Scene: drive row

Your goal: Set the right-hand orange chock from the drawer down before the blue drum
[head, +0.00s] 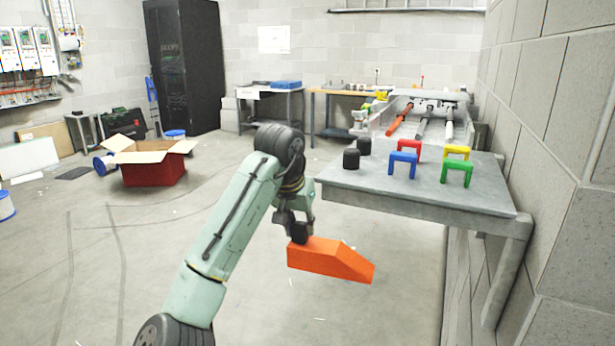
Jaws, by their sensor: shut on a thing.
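My gripper (299,238) is shut on an orange wedge-shaped chock (332,261) at its left, taller end. The chock hangs in the air in front of the grey table, its sloping end pointing right. My arm reaches up from the lower left and bends down to it. No full-size blue drum is clear. Small blue-and-white round things show at the left edge (5,206), beside the open box (105,164) and behind it (175,135); I cannot tell if one is the drum. I cannot make out the chock's drawer.
A grey table (440,193) at the right bears red, blue, yellow and green arches (457,172) and black cylinders (351,159). A block wall (555,150) closes the right side. A red box with open flaps (152,172) stands left on the floor. The floor at left centre is clear.

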